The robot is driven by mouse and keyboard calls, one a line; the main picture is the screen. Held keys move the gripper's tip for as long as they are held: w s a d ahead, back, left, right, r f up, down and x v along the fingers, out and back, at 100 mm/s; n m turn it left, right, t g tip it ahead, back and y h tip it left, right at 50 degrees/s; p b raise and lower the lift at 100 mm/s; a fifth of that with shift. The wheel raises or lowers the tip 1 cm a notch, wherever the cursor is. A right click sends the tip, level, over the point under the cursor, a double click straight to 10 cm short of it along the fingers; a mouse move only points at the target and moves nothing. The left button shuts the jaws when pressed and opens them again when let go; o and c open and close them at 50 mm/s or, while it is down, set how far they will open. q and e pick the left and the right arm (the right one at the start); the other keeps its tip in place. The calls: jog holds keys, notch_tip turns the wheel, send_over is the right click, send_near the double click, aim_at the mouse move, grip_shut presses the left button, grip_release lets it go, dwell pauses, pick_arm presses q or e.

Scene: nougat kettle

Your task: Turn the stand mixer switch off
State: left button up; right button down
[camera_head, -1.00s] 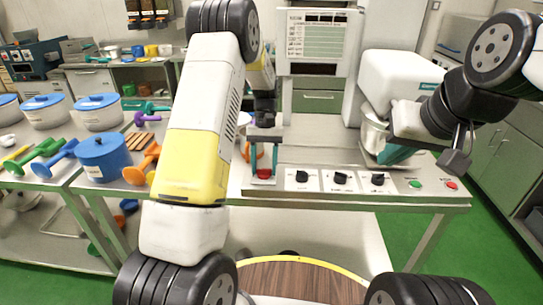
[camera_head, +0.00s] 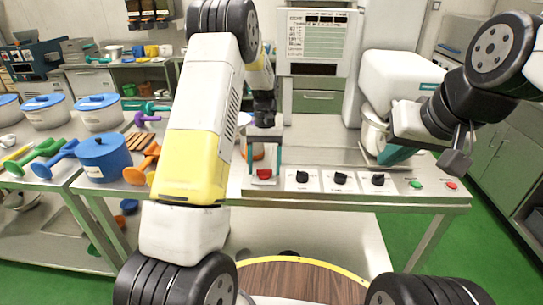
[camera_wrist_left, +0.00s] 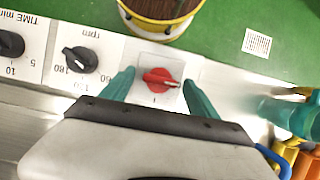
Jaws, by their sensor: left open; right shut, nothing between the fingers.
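The red switch (camera_head: 264,174) is at the left end of the mixer's control panel. In the left wrist view the red knob (camera_wrist_left: 158,79) sits on a pale plate, its bar lying nearly crosswise. My left gripper (camera_head: 264,170) is open, with its teal fingers on either side of the switch. In the left wrist view my left gripper (camera_wrist_left: 158,84) shows a gap between each finger and the knob. The white stand mixer (camera_head: 400,78) with its metal bowl (camera_head: 373,130) stands behind the panel. My right gripper (camera_head: 391,158) is shut and empty beside the bowl.
Black dials (camera_head: 340,178), a green button (camera_head: 416,184) and a red button (camera_head: 451,186) lie right of the switch. A blue pot (camera_head: 104,158) and an orange utensil (camera_head: 142,166) are on the left table. A round wooden top (camera_head: 300,282) is in front.

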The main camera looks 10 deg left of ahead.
pick_arm(q)
jog(key=v, duration=0.7)
jog(key=shift+w+r, duration=0.2)
jog(key=shift+r, duration=0.15)
